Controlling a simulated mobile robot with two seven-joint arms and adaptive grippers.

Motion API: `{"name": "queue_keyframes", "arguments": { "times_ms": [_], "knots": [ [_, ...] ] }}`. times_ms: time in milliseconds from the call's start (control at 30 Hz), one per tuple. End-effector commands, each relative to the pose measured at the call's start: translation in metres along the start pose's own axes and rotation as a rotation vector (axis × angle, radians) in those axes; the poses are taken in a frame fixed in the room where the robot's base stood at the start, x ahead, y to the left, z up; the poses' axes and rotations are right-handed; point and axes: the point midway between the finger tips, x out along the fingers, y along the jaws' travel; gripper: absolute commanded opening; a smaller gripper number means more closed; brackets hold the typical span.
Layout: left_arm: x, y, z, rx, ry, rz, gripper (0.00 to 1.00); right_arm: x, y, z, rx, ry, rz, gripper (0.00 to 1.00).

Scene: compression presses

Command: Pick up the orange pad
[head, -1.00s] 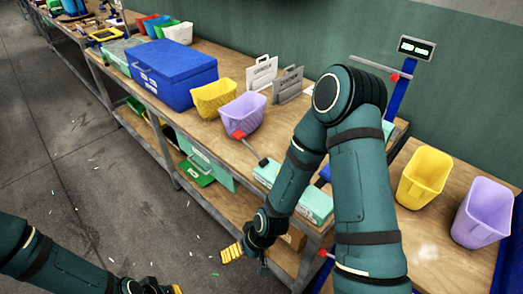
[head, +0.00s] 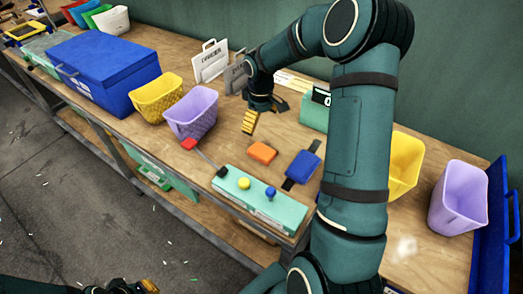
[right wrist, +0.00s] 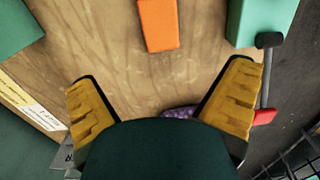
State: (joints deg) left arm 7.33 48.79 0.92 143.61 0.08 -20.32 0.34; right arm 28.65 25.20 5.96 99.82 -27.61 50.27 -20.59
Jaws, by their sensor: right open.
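The orange pad (head: 262,153) lies flat on the wooden bench, left of a blue pad (head: 303,166) on a dark base. It also shows at the top of the right wrist view (right wrist: 158,24), cut off by the edge. My right gripper (head: 259,120) is above the bench, just behind the orange pad and apart from it.
A teal control box (head: 262,204) with yellow and blue knobs and a red-tipped lever stands in front. Purple (head: 192,113) and yellow (head: 157,97) bins stand left. More bins (head: 458,198) stand right, beyond my right arm. Bare wood surrounds the orange pad.

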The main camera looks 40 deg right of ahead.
Motion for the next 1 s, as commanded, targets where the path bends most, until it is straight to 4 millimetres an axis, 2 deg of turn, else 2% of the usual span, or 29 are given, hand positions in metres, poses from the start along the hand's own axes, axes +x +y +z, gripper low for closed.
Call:
{"name": "queue_keyframes", "arguments": {
  "times_ms": [167,500,833,1000],
  "knots": [
    [0.005,-0.002,0.002,0.001,-0.004,0.0,0.0,0.015,0.0,0.001,0.0,-0.002,0.0,1.0],
    [0.015,-0.006,0.006,0.004,-0.012,0.001,0.0,0.075,0.0,0.001,0.001,-0.002,-0.001,1.0],
    [0.018,-0.007,0.006,0.004,-0.013,0.001,0.0,0.096,0.0,0.002,0.0,-0.001,0.0,1.0],
    [0.024,-0.009,0.006,0.005,-0.01,0.001,0.0,0.118,-0.001,0.006,0.001,-0.002,-0.002,1.0]
  ]
}}
